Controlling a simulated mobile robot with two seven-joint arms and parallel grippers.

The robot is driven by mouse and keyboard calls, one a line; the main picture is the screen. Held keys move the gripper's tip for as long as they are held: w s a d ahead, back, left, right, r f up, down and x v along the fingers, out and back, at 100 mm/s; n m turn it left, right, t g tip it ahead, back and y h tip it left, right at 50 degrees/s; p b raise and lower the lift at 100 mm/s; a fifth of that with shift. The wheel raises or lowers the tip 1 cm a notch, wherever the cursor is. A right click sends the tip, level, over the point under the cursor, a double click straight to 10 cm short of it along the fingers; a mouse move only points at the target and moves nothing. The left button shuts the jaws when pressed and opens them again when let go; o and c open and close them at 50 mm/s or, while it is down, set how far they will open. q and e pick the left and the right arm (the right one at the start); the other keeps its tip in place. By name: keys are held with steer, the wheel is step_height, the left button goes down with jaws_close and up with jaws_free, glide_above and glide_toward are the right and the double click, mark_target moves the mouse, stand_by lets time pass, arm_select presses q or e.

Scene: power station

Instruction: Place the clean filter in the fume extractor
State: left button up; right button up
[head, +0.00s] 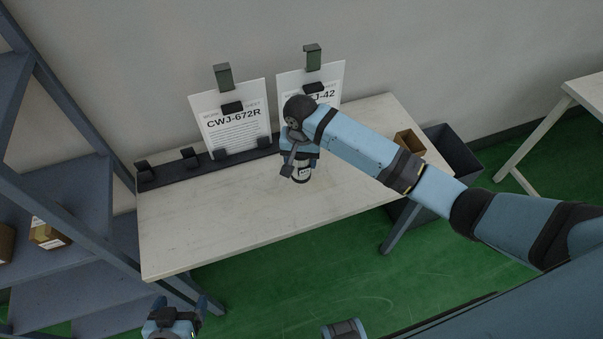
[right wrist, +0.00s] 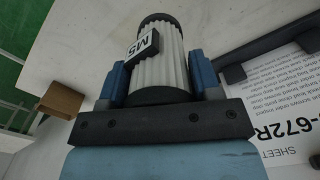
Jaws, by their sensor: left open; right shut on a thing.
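A pale, ribbed cylindrical filter with dark end caps (right wrist: 165,72) is held between the two blue fingers of my right gripper (right wrist: 158,66). A white tag on its side seems to read "M5". In the head view the filter (head: 302,174) hangs below my right gripper (head: 299,158), over the middle of the pale worktable; whether it touches the top is unclear. My left gripper (head: 174,318) is open and empty at the bottom left, in front of the table's near edge. I cannot make out a fume extractor in either view.
The worktable (head: 195,235) is mostly bare. Sheets CWJ-672R (head: 232,135) and one ending "J-42" (head: 330,80) stand on a dark rail at its back. A brown box (head: 410,141) sits at its right end, beside a dark bin (head: 455,155). Blue shelving (head: 60,180) stands left.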

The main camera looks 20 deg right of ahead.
mark_target(301, 174)
steer(key=shift+f, duration=3.4)
steer(key=shift+f, duration=0.1)
steer(key=o, duration=1)
steer(key=shift+o, duration=0.2)
